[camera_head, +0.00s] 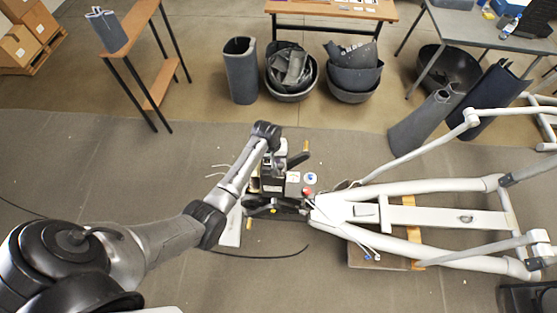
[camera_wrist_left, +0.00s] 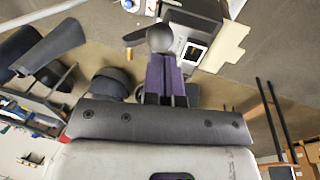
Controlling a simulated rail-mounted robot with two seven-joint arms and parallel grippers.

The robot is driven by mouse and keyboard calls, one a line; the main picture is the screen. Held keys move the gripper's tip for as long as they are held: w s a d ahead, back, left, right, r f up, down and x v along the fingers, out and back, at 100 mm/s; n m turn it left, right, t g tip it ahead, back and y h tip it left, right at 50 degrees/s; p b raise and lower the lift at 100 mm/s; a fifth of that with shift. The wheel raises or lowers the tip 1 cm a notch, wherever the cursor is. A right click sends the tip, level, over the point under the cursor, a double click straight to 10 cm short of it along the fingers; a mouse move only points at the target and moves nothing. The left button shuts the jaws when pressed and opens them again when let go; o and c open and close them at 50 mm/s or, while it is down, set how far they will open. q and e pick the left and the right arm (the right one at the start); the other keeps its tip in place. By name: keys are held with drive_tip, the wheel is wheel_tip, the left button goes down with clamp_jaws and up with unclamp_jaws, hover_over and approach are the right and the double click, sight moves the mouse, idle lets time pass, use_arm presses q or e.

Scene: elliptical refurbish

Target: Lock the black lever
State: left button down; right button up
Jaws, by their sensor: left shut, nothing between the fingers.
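The black lever (camera_head: 298,159) sticks out on the upper right of the machine in the head view, beside an orange handle (camera_head: 305,146). In the left wrist view the black lever (camera_wrist_left: 138,37) points left from a dark round knob (camera_wrist_left: 160,38). My left gripper (camera_head: 283,153) is over the machine, close to the lever, its fingertips hard to make out from the head. In the left wrist view my left gripper (camera_wrist_left: 164,60) shows its purple fingers shut and empty, tips just short of the knob; contact cannot be told. My right gripper is not in view.
A white tubular frame (camera_head: 430,187) extends right from the machine, over a wooden board (camera_head: 385,258). Grey bins (camera_head: 290,75) and a wooden shelf (camera_head: 135,30) stand at the back. A black cable (camera_head: 265,256) lies on clear floor in front.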

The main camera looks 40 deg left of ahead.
use_arm(q)
drive_tip(key=shift+w+d+f, duration=0.1)
drive_tip(key=shift+f, duration=0.6)
drive_tip(key=shift+w+d+f, duration=0.1)
drive_tip(key=shift+f, duration=0.55)
wheel_tip(320, 180, down, 3)
drive_tip(key=shift+r+b, duration=0.1)
drive_tip(key=shift+b, duration=0.55)
drive_tip(key=shift+s+a+f, duration=0.1)
drive_tip(key=shift+f, duration=0.1)
drive_tip(key=r+p, duration=0.1)
drive_tip(key=p, duration=0.1)
drive_tip(key=r+p, duration=0.4)
drive_tip(key=shift+s+a, duration=0.15)
drive_tip(key=shift+a, duration=0.1)
wheel_tip(320, 180, up, 9)
drive_tip(key=s+a+b, duration=0.1)
drive_tip(key=shift+s+a+r, duration=0.15)
drive_tip(key=shift+s+a, duration=0.05)
